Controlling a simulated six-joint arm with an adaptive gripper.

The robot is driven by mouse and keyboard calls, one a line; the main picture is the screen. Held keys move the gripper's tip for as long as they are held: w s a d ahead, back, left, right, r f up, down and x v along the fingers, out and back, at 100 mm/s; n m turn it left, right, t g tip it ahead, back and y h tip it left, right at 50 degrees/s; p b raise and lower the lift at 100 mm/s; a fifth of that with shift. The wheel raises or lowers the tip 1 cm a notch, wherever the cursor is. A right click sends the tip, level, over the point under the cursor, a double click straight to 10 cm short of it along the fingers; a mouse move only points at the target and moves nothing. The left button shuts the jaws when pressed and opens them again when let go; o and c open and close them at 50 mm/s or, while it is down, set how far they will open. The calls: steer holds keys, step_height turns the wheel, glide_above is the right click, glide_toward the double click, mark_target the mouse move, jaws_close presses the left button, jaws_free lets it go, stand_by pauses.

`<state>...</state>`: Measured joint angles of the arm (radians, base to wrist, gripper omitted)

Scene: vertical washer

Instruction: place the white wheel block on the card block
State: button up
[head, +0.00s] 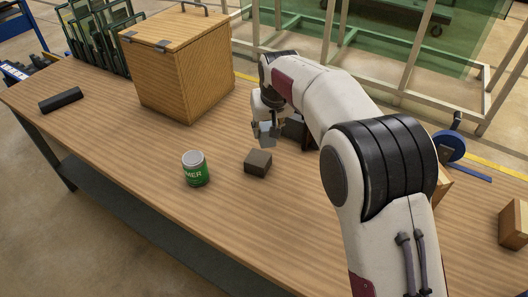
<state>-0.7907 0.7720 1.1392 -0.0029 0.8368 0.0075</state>
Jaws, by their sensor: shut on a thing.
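My gripper (266,132) points down above the table, left of my forearm. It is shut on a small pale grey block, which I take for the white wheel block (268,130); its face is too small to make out. A dark grey-brown block (258,162) lies on the table just below and in front of the gripper, apart from it. I cannot tell whether this is the card block, as no marking on it is readable. A black object (294,129) behind the gripper is partly hidden by my arm.
A green can (195,169) stands left of the dark block. A large wooden box (178,62) stands behind. A black bar (61,100) lies far left. A blue roll (449,147) and a wooden block (514,222) are at right. The table (130,150) front left is clear.

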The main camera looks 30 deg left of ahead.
mark_target(267, 138)
steer(key=shift+f, duration=1.7)
steer(key=shift+f, duration=2.5)
steer(key=shift+f, duration=0.1)
steer(key=o, duration=1.1)
steer(key=shift+o, duration=0.2)
steer(key=shift+v, duration=6.1)
